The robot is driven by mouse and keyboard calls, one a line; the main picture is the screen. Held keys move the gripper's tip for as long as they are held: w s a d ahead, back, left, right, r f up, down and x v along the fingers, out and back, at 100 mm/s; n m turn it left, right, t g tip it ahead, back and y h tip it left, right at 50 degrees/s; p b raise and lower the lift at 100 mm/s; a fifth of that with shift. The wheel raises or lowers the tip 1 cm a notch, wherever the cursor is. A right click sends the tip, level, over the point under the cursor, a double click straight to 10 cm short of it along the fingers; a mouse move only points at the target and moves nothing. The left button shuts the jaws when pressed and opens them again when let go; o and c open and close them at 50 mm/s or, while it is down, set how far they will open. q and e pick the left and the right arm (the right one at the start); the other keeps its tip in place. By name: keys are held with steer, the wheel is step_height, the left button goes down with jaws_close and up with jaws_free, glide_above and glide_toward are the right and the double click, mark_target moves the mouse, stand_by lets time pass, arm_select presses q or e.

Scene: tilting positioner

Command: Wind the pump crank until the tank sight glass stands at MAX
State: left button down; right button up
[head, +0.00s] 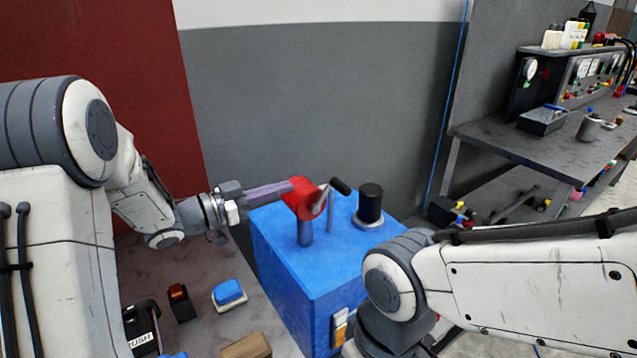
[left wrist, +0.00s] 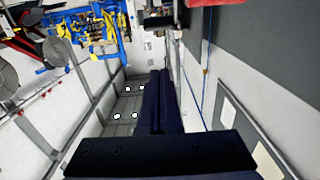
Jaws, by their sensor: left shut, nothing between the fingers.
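The blue tank (head: 300,262) stands in the middle of the head view. A red pump body (head: 303,199) sits on a post above its top. The crank (head: 322,198) is a grey arm on the pump's right side, with a black handle (head: 340,187) pointing up and left. A narrow white and orange strip (head: 340,326), perhaps the sight glass, is on the tank's front; its level is unreadable. My left gripper (head: 288,188) is shut and empty, its tips at the pump's left edge; I cannot tell if they touch. Its closed fingers show in the left wrist view (left wrist: 160,100). My right gripper is out of view.
A black cap (head: 370,200) stands on the tank top, right of the crank. My right arm crosses in front of the tank's right side. A blue and white block (head: 229,294) and a wooden block (head: 246,346) lie left of the tank. A workbench (head: 540,145) stands at right.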

arm_select(q)
steer(key=w+d+f+p, duration=0.3)
steer(key=w+d, duration=0.4)
steer(key=d, duration=0.2)
steer(key=shift+d+f, duration=0.2)
steer(key=shift+d, duration=0.1)
steer(key=shift+p, duration=0.3)
